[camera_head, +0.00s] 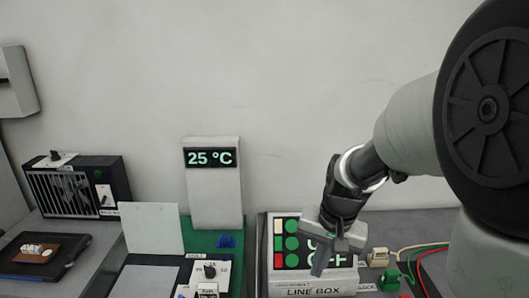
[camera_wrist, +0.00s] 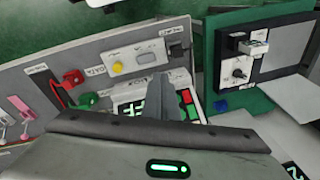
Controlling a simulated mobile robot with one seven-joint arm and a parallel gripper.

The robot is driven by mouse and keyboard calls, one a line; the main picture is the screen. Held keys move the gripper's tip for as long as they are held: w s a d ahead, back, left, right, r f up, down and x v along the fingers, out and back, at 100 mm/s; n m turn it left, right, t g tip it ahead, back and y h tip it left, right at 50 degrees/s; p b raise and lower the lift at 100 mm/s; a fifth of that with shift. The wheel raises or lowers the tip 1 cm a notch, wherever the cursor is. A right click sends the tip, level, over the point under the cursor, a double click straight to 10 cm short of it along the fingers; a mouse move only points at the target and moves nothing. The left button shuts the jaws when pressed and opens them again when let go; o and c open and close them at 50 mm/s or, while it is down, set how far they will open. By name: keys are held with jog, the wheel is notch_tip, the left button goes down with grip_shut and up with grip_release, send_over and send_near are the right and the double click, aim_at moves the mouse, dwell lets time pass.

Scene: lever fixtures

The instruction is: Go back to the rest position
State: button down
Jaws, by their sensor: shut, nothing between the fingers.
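My gripper (camera_head: 322,262) is shut and empty. In the head view it hangs from my arm in front of the line box (camera_head: 313,291), a light box with a dark display face. The gripper hides part of the display's lettering; "OFF" partly shows. Green lights and a red one show at the display's left. In the wrist view my shut fingers (camera_wrist: 174,95) point away over the line box display (camera_wrist: 133,106). I cannot tell whether the fingertips touch the box.
A white display post (camera_head: 213,183) reading 25 °C stands on a green mat left of the line box. A black heater-like box (camera_head: 76,190) stands further left. Wires and connectors (camera_head: 390,280) lie right of the line box.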

jog(key=s+d+r+n+t+h+p, duration=0.1)
jog(key=s+r+n+t+p, duration=0.2)
jog(key=s+r, duration=1.1)
notch_tip(320, 180, up, 3)
jog(key=shift+s+d+n+t+p, duration=0.15)
jog(key=shift+s+n+t+p, duration=0.15)
jog(key=shift+n+t, duration=0.25)
jog(key=w+d+f+g+b, duration=0.1)
jog(key=w+f+b, duration=0.4)
jog(key=f, duration=0.6)
jog(key=w+d+f+g+b, duration=0.1)
jog(key=w+d+f+b, duration=0.1)
jog(key=w+f+b, duration=0.4)
jog(key=w+f, duration=0.3)
jog(key=f, duration=0.3)
jog(key=shift+w+d, duration=0.2)
jog(key=shift+w, duration=0.2)
jog(key=shift+g, duration=0.25)
jog(key=b+x, duration=0.1)
jog(key=x, duration=0.3)
jog(key=b+x, duration=0.2)
jog(key=x, duration=0.2)
jog(key=b+x, duration=0.1)
jog(key=x, duration=0.3)
jog(key=shift+s+d+f, duration=0.15)
jog(key=shift+s+f, duration=0.1)
jog(key=shift+f, duration=0.1)
jog(key=shift+f+b, duration=0.4)
jog(key=shift+f, duration=0.35)
